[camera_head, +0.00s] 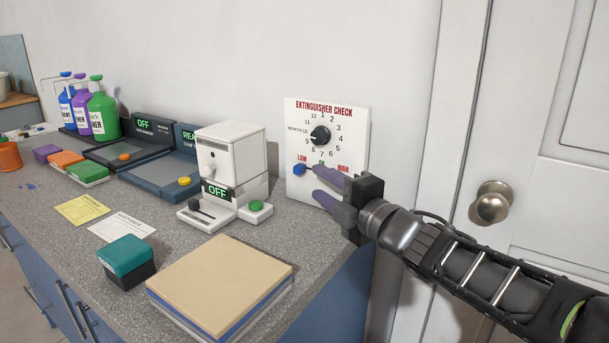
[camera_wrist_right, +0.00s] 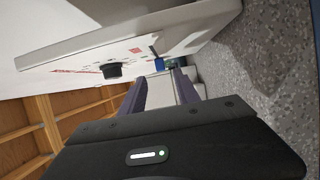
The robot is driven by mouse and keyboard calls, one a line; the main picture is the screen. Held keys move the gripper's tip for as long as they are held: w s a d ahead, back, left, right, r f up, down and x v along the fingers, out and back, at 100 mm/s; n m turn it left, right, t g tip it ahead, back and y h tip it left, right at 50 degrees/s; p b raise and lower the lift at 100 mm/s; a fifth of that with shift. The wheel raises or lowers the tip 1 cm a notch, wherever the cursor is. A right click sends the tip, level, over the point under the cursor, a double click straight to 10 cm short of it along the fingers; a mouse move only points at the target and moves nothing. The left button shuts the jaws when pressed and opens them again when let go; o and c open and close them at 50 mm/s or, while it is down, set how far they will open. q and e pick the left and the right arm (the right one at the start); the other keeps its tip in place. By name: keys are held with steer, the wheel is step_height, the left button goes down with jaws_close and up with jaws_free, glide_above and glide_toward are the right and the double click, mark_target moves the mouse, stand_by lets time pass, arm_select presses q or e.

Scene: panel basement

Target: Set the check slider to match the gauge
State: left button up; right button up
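The white extinguisher check panel (camera_head: 294,116) stands upright at the back right of the counter, against the wall. It carries a black month dial (camera_head: 320,135) and, below it, a slider marked LOW to HIGH. The blue slider knob (camera_head: 299,169) sits at the LOW end; it also shows in the wrist view (camera_wrist_right: 159,64). My right gripper (camera_head: 314,181) is open, its two purple fingers apart in front of the panel's lower part. The fingers partly hide the slider track. Contact with the knob cannot be told. No pressure gauge is clearly visible. My left gripper is out of view.
A white machine (camera_head: 231,152) marked OFF stands left of the panel. A stack of boards (camera_head: 222,279) and a teal-topped block (camera_head: 126,257) lie in front. Spray bottles (camera_head: 103,110) stand far left. A white door with a knob (camera_head: 491,203) is at right.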

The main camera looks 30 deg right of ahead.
mark_target(301, 171)
steer(key=w, duration=0.4)
steer(key=w+a+b, duration=0.1)
steer(key=w, duration=0.1)
steer(key=shift+w, duration=0.2)
jaws_close()
steer(key=shift+d, duration=0.1)
stand_by(1.1)
